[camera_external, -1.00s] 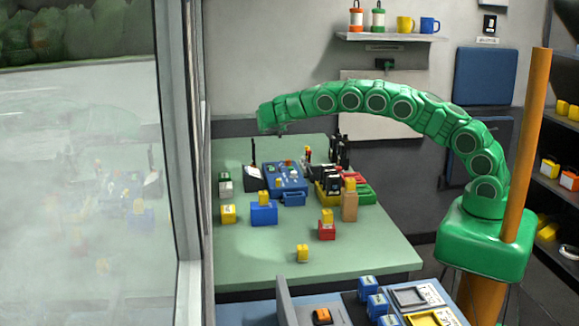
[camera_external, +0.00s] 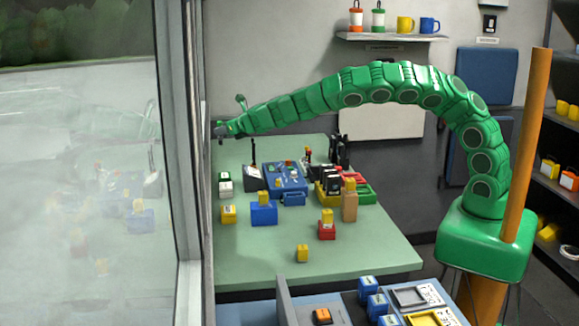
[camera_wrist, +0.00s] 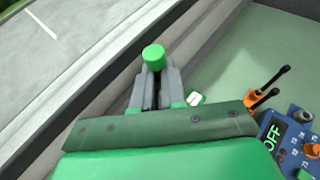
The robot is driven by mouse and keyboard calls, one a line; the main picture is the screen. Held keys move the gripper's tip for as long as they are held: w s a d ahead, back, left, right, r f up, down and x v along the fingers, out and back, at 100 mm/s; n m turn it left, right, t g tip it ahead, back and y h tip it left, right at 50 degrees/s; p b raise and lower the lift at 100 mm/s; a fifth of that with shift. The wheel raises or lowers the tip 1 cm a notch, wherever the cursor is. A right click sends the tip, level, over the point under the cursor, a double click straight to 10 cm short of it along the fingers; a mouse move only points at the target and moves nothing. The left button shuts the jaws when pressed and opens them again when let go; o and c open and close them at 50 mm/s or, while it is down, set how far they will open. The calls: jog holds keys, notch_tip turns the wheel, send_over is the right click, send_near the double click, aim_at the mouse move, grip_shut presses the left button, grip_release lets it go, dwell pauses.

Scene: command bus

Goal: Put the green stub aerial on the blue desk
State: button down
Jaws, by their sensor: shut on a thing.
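My gripper (camera_external: 221,131) reaches out at the far left, near the window frame and above the back left of the green table. In the wrist view its grey jaws (camera_wrist: 155,88) are shut on a green-capped piece, the green stub aerial (camera_wrist: 153,57); only its rounded top shows clearly. I cannot make it out surely in the external view. A blue console (camera_external: 287,181) with small knobs stands on the green table, right of and below my gripper. A blue-topped desk (camera_external: 348,302) also shows at the bottom front; I cannot tell which is meant.
The window frame (camera_external: 183,160) stands close on the left. Yellow, blue and red blocks and black upright pieces stand on the green table (camera_external: 350,258). An orange piece with black aerials (camera_wrist: 258,98) shows in the wrist view. The table's front is mostly clear.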

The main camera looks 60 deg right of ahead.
jog(key=s+a+r+n+g+y, duration=0.1)
jog(key=s+a+r+n+y, duration=0.1)
jog(key=s+a+n+y, duration=0.6)
jog(key=n+g+y, duration=0.5)
jog(key=n+g, duration=1)
jog(key=g, duration=0.3)
send_over(239, 317)
notch_tip(239, 317, down, 10)
jog(key=shift+f, duration=0.25)
jog(key=shift+h, duration=0.3)
jog(key=shift+f, duration=5)
jog(key=shift+f, duration=0.1)
jog(key=c, duration=1.2)
grip_release()
